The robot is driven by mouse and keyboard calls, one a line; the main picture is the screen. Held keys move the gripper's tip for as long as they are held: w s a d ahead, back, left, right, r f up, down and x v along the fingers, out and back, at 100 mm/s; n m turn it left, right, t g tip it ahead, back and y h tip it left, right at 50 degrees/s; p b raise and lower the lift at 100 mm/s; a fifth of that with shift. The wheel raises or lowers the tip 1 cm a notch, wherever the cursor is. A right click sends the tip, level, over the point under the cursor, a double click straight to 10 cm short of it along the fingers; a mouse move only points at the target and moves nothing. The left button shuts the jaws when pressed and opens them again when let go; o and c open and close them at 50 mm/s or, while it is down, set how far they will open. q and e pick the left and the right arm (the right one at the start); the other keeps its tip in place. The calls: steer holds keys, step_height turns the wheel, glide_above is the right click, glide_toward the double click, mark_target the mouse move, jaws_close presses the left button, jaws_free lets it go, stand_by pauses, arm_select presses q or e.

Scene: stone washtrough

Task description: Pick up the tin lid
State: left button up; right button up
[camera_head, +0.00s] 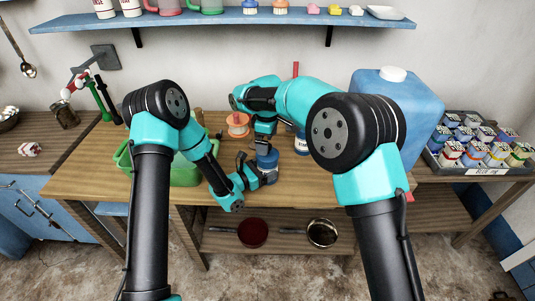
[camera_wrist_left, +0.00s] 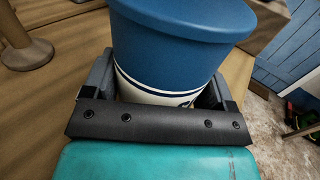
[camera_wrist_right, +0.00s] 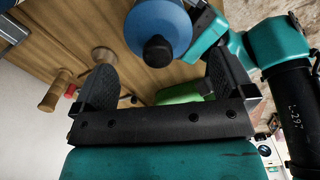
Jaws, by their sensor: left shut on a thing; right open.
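The tin (camera_head: 267,162) stands near the front of the wooden table in the head view, partly hidden by my arms. My left gripper (camera_head: 258,176) is shut around its side; in the left wrist view its fingers grip the tin's white lower part (camera_wrist_left: 150,93). The blue lid (camera_wrist_left: 190,35) sits on top there. The right wrist view shows the lid (camera_wrist_right: 156,18) from above, with a dark round knob (camera_wrist_right: 157,50). My right gripper (camera_wrist_right: 163,75) is open and empty, pointing down above the lid, with the knob roughly between its fingers and apart from them.
A green tub (camera_head: 185,172) stands left of the tin, partly behind my left arm. An orange-topped spool (camera_head: 237,124) is behind it. A blue-and-white can (camera_head: 301,144) stands to the right. A blue jug (camera_head: 405,105) and a tray of small jars (camera_head: 488,171) are farther right.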

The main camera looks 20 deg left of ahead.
steer(key=shift+w+d+f, duration=0.1)
steer(key=shift+f, duration=2.5)
steer(key=c, duration=0.7)
steer(key=shift+r, duration=0.15)
step_height(320, 180, up, 10)
steer(key=shift+f, duration=0.1)
